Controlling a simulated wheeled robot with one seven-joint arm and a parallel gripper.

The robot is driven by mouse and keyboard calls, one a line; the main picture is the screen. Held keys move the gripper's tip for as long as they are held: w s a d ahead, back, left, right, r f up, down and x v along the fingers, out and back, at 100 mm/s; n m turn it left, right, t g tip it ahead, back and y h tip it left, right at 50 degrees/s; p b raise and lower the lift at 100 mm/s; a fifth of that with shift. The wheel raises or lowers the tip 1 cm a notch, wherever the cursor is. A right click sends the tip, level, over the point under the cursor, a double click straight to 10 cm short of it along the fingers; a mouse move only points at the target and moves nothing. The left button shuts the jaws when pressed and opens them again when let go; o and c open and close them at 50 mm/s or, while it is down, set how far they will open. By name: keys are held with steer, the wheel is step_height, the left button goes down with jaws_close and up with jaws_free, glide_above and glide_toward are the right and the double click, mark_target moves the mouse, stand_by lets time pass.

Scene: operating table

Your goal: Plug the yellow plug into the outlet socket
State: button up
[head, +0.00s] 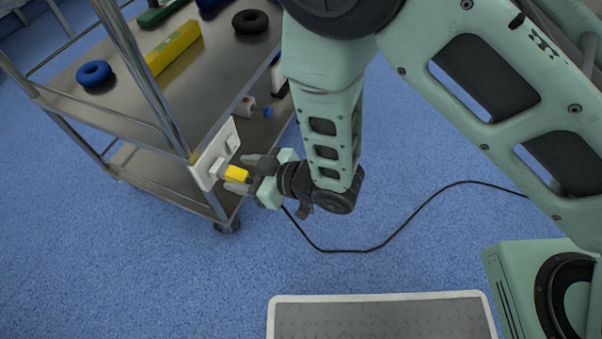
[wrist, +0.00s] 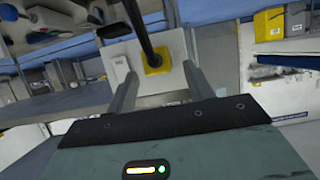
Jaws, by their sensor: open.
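The yellow plug (head: 236,174) is at the face of the white outlet plate (head: 211,152), which is mounted on the end of the metal cart. In the wrist view the plug (wrist: 157,63) sits against the plate (wrist: 120,50), with its black cable (wrist: 139,25) coming off toward the camera. My gripper (head: 238,173) is open, its two fingers on either side of the plug; the wrist view shows a gap beside the plug on each side (wrist: 162,76). How deep the plug's pins sit is hidden. A white rocker switch (wrist: 119,69) is beside the plug on the plate.
The cart's shelf (head: 190,85) holds a yellow block (head: 173,48), a blue ring (head: 94,73) and a black ring (head: 250,21). The cable (head: 370,247) trails over the open blue floor to the right. A grey floor plate (head: 380,318) lies at the front.

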steer(key=p+v, duration=0.6)
steer(key=v, duration=0.9)
steer(key=shift+d+p, duration=0.15)
steer(key=shift+p, duration=0.2)
steer(key=shift+s+r, duration=0.1)
